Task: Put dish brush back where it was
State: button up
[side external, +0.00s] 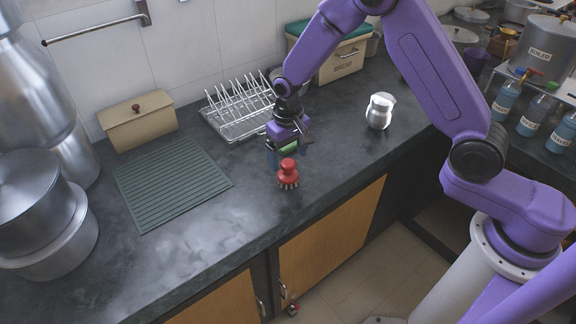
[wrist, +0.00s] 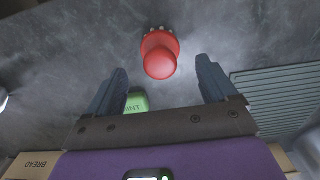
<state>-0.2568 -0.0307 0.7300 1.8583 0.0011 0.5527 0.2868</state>
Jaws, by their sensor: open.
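The dish brush (side external: 288,174) is red with a round knob and pale bristles. It stands upright, bristles down, on the dark counter near its front edge. In the wrist view the brush (wrist: 160,57) shows its knob from above, centred between the fingertips and a little beyond them. My gripper (side external: 287,153) is just above and behind the brush in the side view. Its two fingers are spread in the wrist view (wrist: 161,70), with nothing held between them. I cannot tell the exact height gap to the knob.
Bread boxes stand at the wall.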

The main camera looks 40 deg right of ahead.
aim_at(288, 163)
notch_tip(288, 163, up, 6)
jog(key=shift+r, duration=0.1)
jog(key=shift+s+a+r, duration=0.1)
jog(key=shift+s+r, duration=0.1)
jog(key=s+r+n, duration=0.6)
jog(key=s+r, duration=0.1)
jog(key=s, duration=0.7)
jog(key=s+d+r+n, duration=0.1)
jog(key=s+d+n, duration=0.2)
jog(key=s, duration=0.6)
jog(key=s+d+r+n, duration=0.2)
jog(key=s+d, duration=0.4)
jog(key=s, duration=0.3)
jog(key=shift+s+n, duration=0.25)
jog(key=shift+n, duration=0.55)
